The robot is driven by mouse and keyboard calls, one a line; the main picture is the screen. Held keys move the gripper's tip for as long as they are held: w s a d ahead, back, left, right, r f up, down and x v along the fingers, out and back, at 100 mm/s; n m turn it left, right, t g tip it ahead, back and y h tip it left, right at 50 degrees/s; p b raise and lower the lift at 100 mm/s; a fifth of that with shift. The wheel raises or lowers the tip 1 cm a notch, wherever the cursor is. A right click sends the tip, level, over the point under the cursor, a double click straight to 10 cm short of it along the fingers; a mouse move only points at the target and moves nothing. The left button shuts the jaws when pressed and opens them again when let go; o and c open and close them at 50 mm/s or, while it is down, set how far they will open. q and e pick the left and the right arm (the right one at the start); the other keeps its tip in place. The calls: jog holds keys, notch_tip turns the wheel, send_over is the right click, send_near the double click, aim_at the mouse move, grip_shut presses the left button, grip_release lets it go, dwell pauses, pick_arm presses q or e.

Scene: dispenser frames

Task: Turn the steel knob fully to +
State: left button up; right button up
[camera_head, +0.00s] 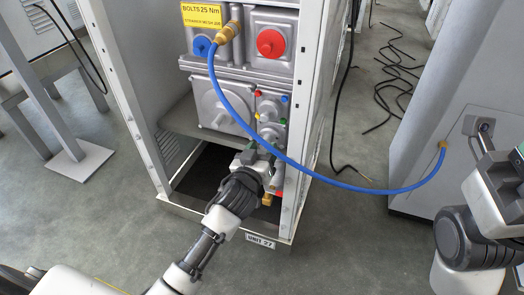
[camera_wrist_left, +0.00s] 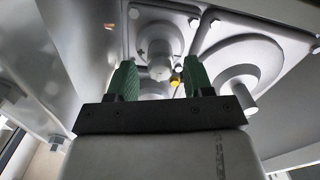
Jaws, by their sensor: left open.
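The panel of small steel knobs is in the middle of the head view, with an upper steel knob (camera_head: 268,107) and a lower one (camera_head: 270,132). Small coloured dots sit around them. My left gripper (camera_head: 262,150) is open in front of the lower part of this panel. In the left wrist view, a steel knob (camera_wrist_left: 160,45) shows beyond and between the green fingertips of my left gripper (camera_wrist_left: 160,80). A second round steel part lies lower between them, partly hidden. My right gripper (camera_head: 519,155) is only partly in view at the right edge.
A blue hose (camera_head: 240,122) runs from a brass fitting (camera_head: 228,32) across the panel, close to my left gripper, to the right cabinet (camera_head: 425,175). A large round steel cover (camera_head: 212,103) is left of the knobs. Frame posts (camera_head: 318,100) stand on both sides.

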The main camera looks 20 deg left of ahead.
pick_arm(q)
jog(key=c, duration=0.9)
jog(key=shift+m+p, duration=0.3)
